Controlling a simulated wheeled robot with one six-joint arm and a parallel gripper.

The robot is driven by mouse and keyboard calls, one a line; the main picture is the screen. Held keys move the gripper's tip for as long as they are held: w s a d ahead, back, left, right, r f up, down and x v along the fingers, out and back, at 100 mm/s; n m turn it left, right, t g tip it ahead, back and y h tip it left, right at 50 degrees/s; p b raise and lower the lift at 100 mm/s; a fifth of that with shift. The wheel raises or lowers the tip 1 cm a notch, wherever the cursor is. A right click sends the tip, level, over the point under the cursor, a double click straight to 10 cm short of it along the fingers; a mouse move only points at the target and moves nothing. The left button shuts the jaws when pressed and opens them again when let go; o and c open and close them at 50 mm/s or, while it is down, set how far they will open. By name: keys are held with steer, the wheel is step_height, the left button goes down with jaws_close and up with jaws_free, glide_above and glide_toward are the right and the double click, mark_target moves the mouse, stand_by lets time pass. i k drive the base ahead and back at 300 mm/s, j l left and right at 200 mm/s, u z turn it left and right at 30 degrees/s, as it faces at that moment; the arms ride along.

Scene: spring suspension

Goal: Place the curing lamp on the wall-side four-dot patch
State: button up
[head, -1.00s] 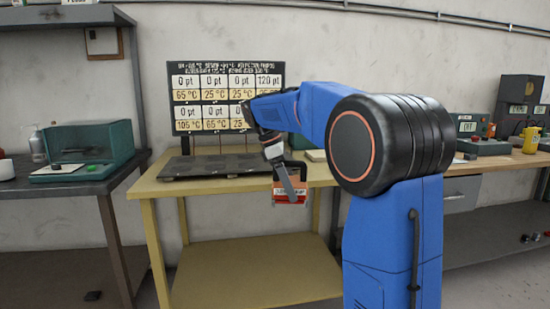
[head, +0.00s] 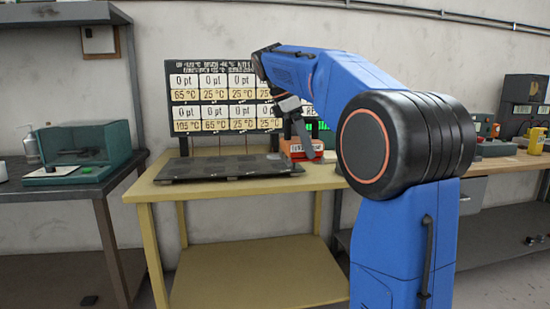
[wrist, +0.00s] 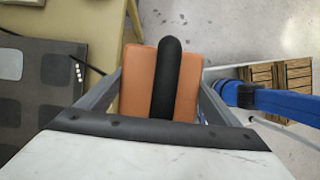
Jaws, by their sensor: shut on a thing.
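The curing lamp appears to be the orange-red box with a white label (head: 307,147) in the head view. In the wrist view the lamp (wrist: 140,85) shows its orange top and black handle. My gripper (wrist: 160,88) is shut on it, with one finger on each side. In the head view my gripper (head: 303,143) holds it near the right end of the dark plate (head: 215,167). The plate (wrist: 58,125) also shows at the left of the wrist view, with grey rounded patches and a small row of white dots (wrist: 79,70). I cannot tell which patch is the four-dot one.
The yellow bench (head: 160,188) carries the plate, with a panel of readings (head: 215,95) behind it. A teal-covered device (head: 82,150) stands on the left bench. A yellow object (head: 536,141) and dark boxes (head: 524,100) stand at the right.

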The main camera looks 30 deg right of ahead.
mark_target(276, 157)
steer(key=i+l, duration=0.2)
steer(key=i, duration=0.25)
steer(key=i+l, duration=0.2)
steer(key=i, duration=0.25)
steer(key=i+l, duration=0.15)
steer(key=i, duration=0.3)
